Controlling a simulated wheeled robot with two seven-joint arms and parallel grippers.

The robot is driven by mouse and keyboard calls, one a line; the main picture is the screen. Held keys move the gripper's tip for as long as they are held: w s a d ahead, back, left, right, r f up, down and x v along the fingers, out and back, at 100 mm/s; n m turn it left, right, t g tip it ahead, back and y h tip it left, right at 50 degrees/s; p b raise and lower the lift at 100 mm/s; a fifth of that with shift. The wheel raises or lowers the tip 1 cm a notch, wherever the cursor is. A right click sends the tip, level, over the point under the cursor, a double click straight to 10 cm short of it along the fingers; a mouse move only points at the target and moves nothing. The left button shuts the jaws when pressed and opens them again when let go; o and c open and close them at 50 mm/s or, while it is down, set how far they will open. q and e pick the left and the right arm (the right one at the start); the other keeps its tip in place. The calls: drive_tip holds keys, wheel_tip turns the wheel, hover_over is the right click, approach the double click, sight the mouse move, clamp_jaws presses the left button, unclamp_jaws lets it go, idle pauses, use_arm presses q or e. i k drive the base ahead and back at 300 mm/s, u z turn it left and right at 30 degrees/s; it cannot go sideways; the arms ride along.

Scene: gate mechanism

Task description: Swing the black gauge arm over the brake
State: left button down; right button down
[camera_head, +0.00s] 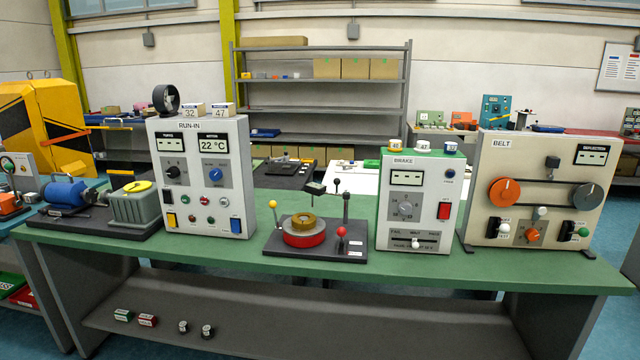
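The brake stands on a dark base plate (272,245) in the middle of the green bench. It has a red disc (304,239) with a brass-coloured ring (302,224) on top. A black upright post (346,208) stands at the back right of the plate. Near its top a dark arm with a small block (316,188) reaches left, seemingly above the disc's back right; its exact height and angle are hard to tell. A small black ball knob (337,182) shows beside the post top. Neither of my grippers is in view.
A yellow-knobbed lever (273,205) and a red-knobbed lever (341,232) rise from the plate. The RUN-IN panel (203,135) stands left, the BRAKE panel (407,160) right and the BELT panel (540,160) further right. Bare bench lies in front.

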sight(337, 181)
drive_tip(key=u, duration=0.6)
drive_tip(key=i, duration=0.75)
drive_tip(key=u, duration=0.5)
drive_tip(key=i, duration=0.9)
drive_tip(key=z, duration=0.45)
